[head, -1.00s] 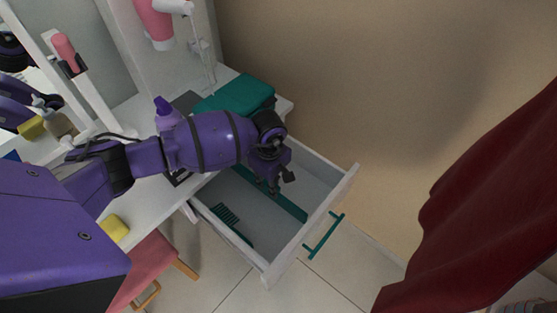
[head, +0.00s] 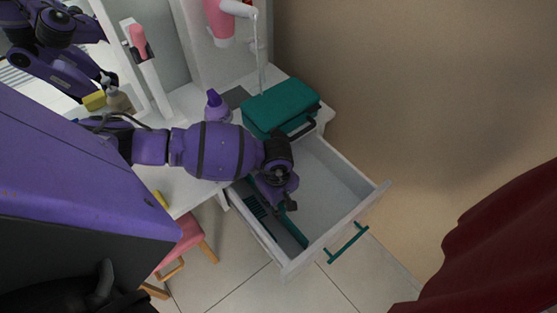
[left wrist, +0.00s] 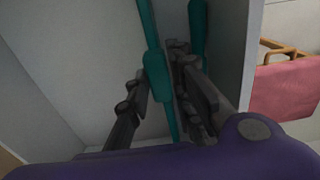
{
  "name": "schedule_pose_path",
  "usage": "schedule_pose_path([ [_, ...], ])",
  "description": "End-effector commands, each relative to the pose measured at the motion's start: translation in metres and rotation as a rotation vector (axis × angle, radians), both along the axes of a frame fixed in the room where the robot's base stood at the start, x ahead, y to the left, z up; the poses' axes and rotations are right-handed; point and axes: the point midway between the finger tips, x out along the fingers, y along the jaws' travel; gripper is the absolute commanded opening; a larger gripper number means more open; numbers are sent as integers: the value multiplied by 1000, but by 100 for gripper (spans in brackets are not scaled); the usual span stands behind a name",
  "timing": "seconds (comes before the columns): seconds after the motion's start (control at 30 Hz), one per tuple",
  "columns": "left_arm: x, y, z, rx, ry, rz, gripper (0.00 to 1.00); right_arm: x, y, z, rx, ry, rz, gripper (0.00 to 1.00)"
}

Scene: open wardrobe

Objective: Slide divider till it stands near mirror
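The teal divider (head: 291,230) stands in the open white drawer (head: 345,222), nearer the left wall than the right. A teal comb (head: 256,206) lies in the narrow compartment on its left. My left gripper (head: 284,206) reaches down into the drawer at the divider. In the left wrist view the divider (left wrist: 155,65) runs between the two spread fingers (left wrist: 160,100); the right finger is close to it, and contact is unclear. The comb (left wrist: 197,30) shows beyond that finger. The mirror (head: 60,82) is at the upper left. My right gripper is not in view.
A teal case (head: 280,103) and a purple bottle (head: 216,106) stand on the white tabletop behind the drawer. A pink stool (head: 188,237) is left of the drawer. A dark red curtain (head: 510,245) hangs at the right. The drawer's right compartment is empty.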

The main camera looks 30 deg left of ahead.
Motion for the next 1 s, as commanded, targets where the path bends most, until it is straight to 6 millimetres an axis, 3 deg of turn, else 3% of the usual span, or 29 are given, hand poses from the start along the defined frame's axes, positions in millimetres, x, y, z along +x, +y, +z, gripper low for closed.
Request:
schedule_pose_path([
  [0.13, -3, 1, -1, 2, 6, 0, 38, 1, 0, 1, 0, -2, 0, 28],
  [0.53, 0, 1, 8, 2, 2, -1, 38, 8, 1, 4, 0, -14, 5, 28],
  [1.0, -2, 1, 99, 3, 2, -1, 38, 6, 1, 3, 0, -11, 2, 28],
])
